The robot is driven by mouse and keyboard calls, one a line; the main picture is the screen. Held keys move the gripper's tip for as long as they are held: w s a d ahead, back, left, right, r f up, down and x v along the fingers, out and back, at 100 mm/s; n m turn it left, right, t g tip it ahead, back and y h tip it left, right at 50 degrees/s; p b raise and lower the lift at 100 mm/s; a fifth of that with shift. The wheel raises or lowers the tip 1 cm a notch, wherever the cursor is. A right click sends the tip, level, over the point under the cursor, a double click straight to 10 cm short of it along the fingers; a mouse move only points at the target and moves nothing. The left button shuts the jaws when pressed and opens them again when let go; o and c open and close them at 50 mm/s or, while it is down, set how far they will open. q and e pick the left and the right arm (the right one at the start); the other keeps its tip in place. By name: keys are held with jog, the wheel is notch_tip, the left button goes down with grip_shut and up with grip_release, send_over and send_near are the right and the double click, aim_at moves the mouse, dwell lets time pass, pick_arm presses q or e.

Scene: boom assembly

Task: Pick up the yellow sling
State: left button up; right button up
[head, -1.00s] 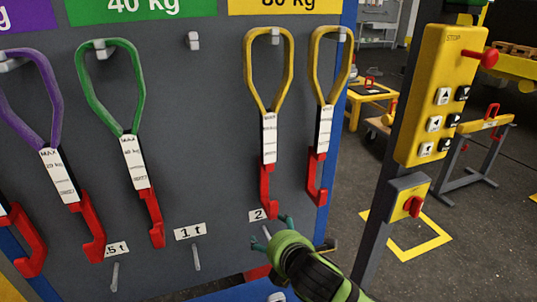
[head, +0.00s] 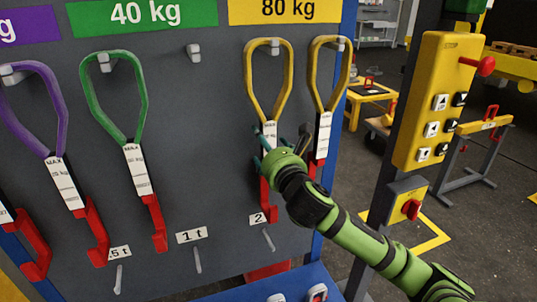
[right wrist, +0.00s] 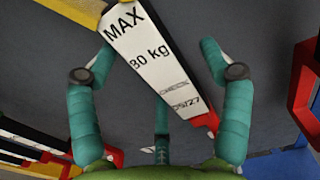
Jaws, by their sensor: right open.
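Two yellow slings hang from pegs under the 80 kg sign, the left one (head: 268,80) and the right one (head: 328,75). Each has a white label and a red hook at its lower end. My right gripper (head: 279,140) is at the left sling's label. In the right wrist view the open teal fingers (right wrist: 155,70) stand on either side of that white label (right wrist: 160,60), which reads MAX 80 kg. No finger visibly closes on it. The gripper and arm hide part of the left sling's label and red hook in the head view. My left gripper is not in view.
A green sling (head: 112,97) and a purple sling (head: 40,105) hang further left on the grey board (head: 205,130). A yellow control box (head: 435,100) on a post stands right of the board. Empty pegs stick out below.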

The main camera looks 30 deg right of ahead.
jog(key=shift+w, duration=0.45)
jog(key=shift+c, duration=0.5)
grip_shut()
jog(key=shift+d+r, duration=0.1)
jog(key=shift+r, duration=0.05)
